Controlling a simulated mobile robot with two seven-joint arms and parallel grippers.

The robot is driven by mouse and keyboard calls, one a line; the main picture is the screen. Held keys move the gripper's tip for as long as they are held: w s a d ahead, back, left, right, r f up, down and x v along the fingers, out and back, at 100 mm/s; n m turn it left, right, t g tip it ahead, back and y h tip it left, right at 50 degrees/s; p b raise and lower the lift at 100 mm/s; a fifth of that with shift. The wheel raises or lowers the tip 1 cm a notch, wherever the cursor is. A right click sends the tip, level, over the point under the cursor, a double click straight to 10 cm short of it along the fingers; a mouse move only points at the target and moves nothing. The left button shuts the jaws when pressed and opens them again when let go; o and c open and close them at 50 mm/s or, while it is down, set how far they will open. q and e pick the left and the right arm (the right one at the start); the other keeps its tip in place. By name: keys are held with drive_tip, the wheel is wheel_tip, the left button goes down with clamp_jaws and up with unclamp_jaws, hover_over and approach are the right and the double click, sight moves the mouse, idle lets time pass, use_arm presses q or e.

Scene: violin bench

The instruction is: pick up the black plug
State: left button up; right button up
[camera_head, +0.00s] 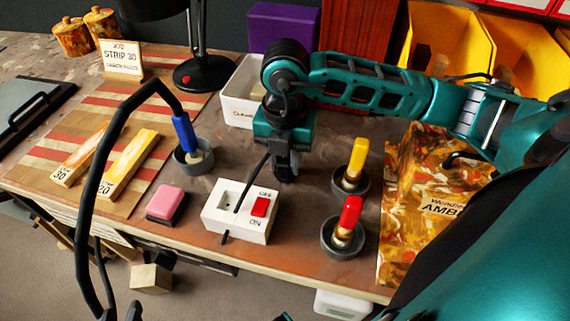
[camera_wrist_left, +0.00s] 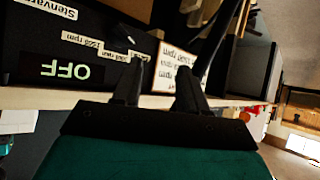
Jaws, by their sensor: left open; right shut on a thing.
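My right gripper (camera_head: 285,170) reaches down over the bench just behind the white socket box (camera_head: 240,212), shut. A thin black cord (camera_head: 253,182) runs from the box up to this gripper. The black plug is not distinct; the fingers and wrist hide what they hold. The white box has a socket face at its left and a red switch (camera_head: 260,207) marked ON at its right. My left gripper (camera_wrist_left: 158,88) is open and empty in the left wrist view, in front of a dark panel with labels and a large OFF (camera_wrist_left: 65,71).
Blue (camera_head: 184,133), yellow (camera_head: 356,157) and red (camera_head: 349,214) handled tools stand in round dark cups. A pink block (camera_head: 165,202) lies left of the box. A black lamp (camera_head: 203,72) and white bin (camera_head: 240,96) stand behind. A thick black curve crosses the left side.

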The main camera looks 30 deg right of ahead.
drive_tip(key=shift+r, duration=0.15)
use_arm(q)
drive_tip(key=a+r+p, duration=0.1)
drive_tip(key=p, duration=0.1)
drive_tip(key=s+a+r+p, duration=0.1)
drive_tip(key=p, duration=0.2)
use_arm(e)
wheel_tip(320, 180, up, 20)
use_arm(q)
drive_tip(key=shift+a+y, duration=0.1)
drive_tip(key=shift+y, duration=0.2)
use_arm(e)
drive_tip(key=shift+f, duration=0.2)
idle(0.3)
